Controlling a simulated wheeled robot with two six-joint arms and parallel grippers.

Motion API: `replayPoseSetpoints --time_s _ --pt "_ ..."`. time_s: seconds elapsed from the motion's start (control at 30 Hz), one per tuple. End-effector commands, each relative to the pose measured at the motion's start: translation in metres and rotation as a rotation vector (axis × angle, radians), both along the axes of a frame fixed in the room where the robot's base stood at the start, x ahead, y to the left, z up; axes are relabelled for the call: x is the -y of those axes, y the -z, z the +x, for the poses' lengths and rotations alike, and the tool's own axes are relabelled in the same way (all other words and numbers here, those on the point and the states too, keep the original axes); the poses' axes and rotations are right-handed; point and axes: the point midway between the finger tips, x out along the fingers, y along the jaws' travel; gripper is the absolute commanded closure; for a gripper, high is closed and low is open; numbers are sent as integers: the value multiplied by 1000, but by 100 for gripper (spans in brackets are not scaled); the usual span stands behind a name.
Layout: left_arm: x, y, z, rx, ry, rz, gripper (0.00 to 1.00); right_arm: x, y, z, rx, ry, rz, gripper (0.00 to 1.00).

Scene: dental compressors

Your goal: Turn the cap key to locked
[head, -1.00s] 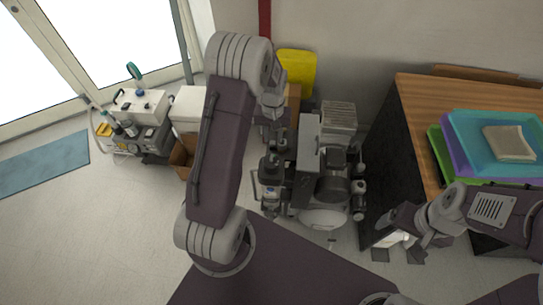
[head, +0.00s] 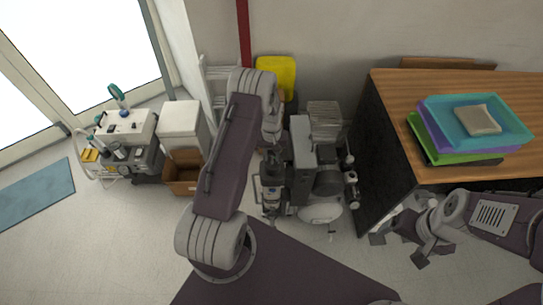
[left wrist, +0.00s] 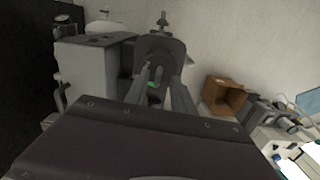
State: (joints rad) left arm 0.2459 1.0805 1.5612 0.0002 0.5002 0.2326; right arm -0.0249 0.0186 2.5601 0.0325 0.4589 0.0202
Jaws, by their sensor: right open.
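The compressor (head: 303,150) stands on the floor, a grey box with dark cylinders and a pale tank (head: 320,207) beside it. In the left wrist view its grey box (left wrist: 88,65) is at the left, with a dark rounded part (left wrist: 160,50) in front of my left gripper (left wrist: 160,80). The two left fingers are apart, on either side of a small grey piece with a green spot (left wrist: 152,85); whether they touch it is unclear. I cannot make out the cap key for certain. My right gripper (head: 398,250) is open and empty beside the desk.
A wooden desk (head: 395,95) with stacked coloured trays (head: 440,150) stands at the right. A cardboard box (head: 180,182), a white bin (head: 183,125) and a dental cart (head: 125,130) stand at the left. A yellow container (head: 275,75) is behind the compressor. Floor at the left front is clear.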

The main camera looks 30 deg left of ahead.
Motion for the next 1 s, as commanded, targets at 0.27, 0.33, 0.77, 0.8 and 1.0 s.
replayPoseSetpoints --time_s 0.27,0.33,0.77,0.8,1.0 --pt "0 11 0 1 0 0 70 0 -1 0 0 0 0 15" --pt "0 11 0 1 0 0 70 0 -1 0 0 0 0 15" --pt "0 13 0 1 105 1 100 0 6 0 0 0 0 15" --pt "0 13 0 1 144 1 100 0 7 0 0 0 0 15" --pt "0 10 0 0 224 1 100 0 8 0 0 0 0 15"
